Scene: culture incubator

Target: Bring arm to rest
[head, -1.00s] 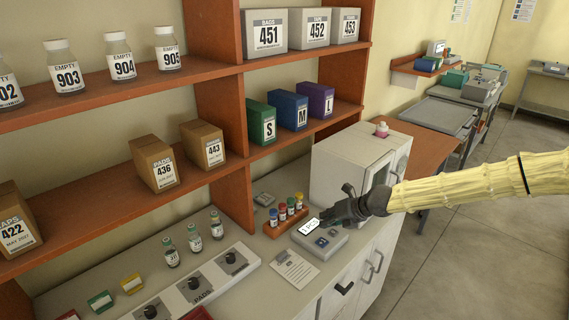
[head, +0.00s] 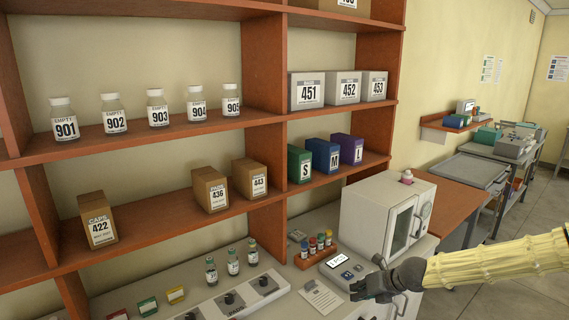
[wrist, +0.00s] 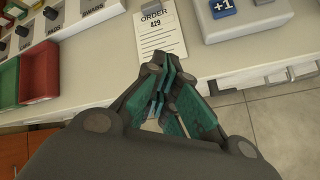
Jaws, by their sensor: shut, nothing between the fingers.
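My gripper (head: 358,290) is at the lower right of the head view, at the end of my yellow-sleeved arm. It is near the bench's front edge, in front of the small grey device (head: 346,267) with a lit display. In the wrist view my gripper (wrist: 166,75) has its teal-padded fingers together with nothing between them. The fingertips overlap the lower part of the order sheet (wrist: 159,27) in that view; the height above the bench is hard to tell.
The white incubator (head: 372,217) stands on the bench behind my gripper. A rack of coloured-cap vials (head: 313,254) and several vials (head: 233,263) are to the left. Red and green trays (wrist: 39,72) lie left in the wrist view. Open floor (wrist: 278,125) lies beyond the bench edge.

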